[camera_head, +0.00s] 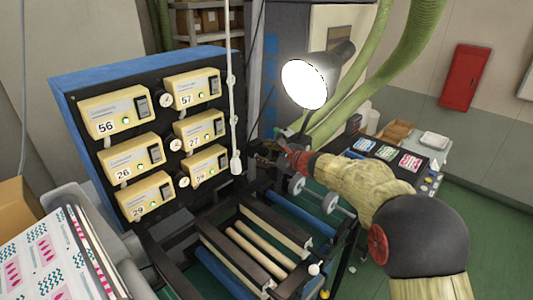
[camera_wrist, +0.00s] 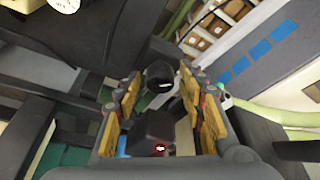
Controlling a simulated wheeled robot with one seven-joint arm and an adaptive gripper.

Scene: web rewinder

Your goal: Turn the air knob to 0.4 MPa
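My gripper (camera_head: 268,153) is at the right of the control panel, behind the hanging white cord in the head view. In the wrist view my gripper (camera_wrist: 158,78) is open, with one yellow-padded finger on each side. A dark round knob (camera_wrist: 158,74), probably the air knob, shows between the fingertips; I cannot tell whether they touch it. In the head view I cannot make this knob out near my gripper. A white dial gauge (camera_wrist: 64,4) is cut off at the top left of the wrist view; its reading is not legible.
The panel (camera_head: 147,128) bears several yellow controllers and small gauges. A white cord with a pendant (camera_head: 235,163) hangs close to my gripper. A lit lamp (camera_head: 305,84) and green hoses (camera_head: 385,70) are above. Rollers (camera_head: 262,245) lie below.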

